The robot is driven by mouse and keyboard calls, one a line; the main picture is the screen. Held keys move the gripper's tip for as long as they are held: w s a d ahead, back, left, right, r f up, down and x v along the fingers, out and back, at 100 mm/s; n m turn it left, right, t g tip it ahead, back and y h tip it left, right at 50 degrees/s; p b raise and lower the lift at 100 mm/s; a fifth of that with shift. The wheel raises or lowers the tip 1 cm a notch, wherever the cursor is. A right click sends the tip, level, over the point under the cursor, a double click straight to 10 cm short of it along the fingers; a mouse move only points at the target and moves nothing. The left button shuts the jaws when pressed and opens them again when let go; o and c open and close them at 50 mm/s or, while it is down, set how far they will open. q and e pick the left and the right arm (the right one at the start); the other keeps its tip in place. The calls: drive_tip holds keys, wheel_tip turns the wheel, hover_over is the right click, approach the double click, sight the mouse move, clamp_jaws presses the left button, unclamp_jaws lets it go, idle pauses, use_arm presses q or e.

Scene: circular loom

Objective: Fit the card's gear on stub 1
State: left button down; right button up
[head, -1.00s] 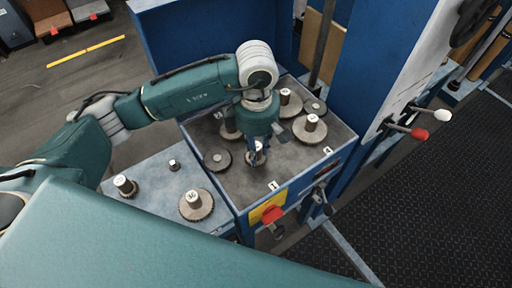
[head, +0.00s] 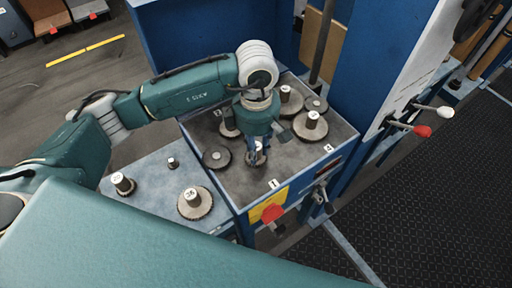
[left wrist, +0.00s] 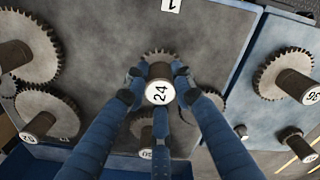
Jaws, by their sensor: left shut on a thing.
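My left gripper (head: 256,160) reaches down over the grey machine top and is shut on the hub of the gear marked 24 (head: 258,149). In the left wrist view the gripper's blue fingers (left wrist: 160,100) close around this hub (left wrist: 160,91), and the gear's toothed rim (left wrist: 155,54) shows beyond them. The gear is close to the label 1 (head: 273,184), which also shows in the left wrist view (left wrist: 171,5). Stub 1 is hidden, so I cannot tell whether the gear sits on it. No card is recognisable. My right gripper is out of view.
Other gears stand on the machine top, including a large one at the right (head: 311,128) and a dark flat one (head: 217,158) close left of my gripper.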

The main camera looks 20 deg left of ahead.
use_arm(q)
drive_tip(key=shift+f, duration=0.3)
drive_tip(key=c, duration=1.4)
unclamp_jaws()
drive_tip(key=shift+o, duration=0.2)
drive_tip(key=shift+r, duration=0.1)
wheel_tip(320, 180, up, 12)
drive_tip(key=shift+f, duration=0.1)
